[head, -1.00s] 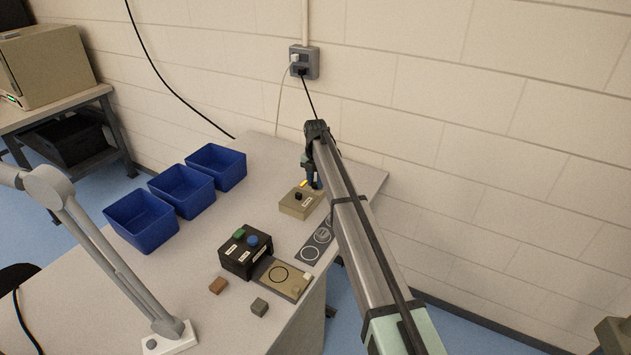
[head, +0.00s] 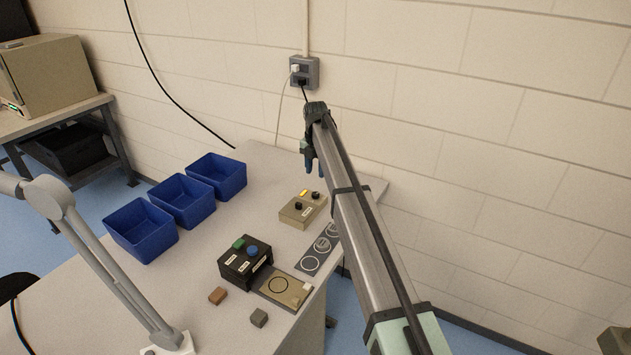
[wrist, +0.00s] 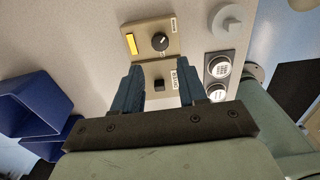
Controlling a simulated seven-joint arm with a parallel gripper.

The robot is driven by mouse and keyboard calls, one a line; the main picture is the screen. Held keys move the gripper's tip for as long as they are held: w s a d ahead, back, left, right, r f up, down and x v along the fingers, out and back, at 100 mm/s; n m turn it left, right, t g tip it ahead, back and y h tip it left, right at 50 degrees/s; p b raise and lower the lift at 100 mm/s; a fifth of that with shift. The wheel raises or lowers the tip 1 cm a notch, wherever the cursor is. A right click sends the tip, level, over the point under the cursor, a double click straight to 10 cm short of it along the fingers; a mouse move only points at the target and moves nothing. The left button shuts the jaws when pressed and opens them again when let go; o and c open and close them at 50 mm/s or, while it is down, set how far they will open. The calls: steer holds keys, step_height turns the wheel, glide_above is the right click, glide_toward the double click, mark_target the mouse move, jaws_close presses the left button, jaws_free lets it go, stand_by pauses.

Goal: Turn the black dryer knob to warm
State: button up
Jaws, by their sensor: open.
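A beige control box (head: 297,214) stands near the back right of the table, with two black controls and a yellow lamp (head: 303,192). The round black knob (wrist: 159,41) has a white pointer line aimed toward the upper right in the wrist view; in the head view it is the farther control (head: 315,195). A square black control (wrist: 158,84) sits nearer my fingers. The small labels are too blurred to read. My gripper (head: 309,168) is open and empty above and behind the box. In the wrist view its blue fingers (wrist: 163,72) flank the square control's part of the box, apart from the round knob.
A black box (head: 240,264) with green and blue buttons stands nearer the front, beside a tan plate (head: 268,293). A dark plate with round discs (wrist: 218,74) lies beside the beige box. Blue bins (head: 142,236) stand left. The wall and outlet (head: 304,72) are behind.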

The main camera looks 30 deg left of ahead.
steer(key=shift+r, duration=2.25)
steer(key=shift+d+f, duration=0.1)
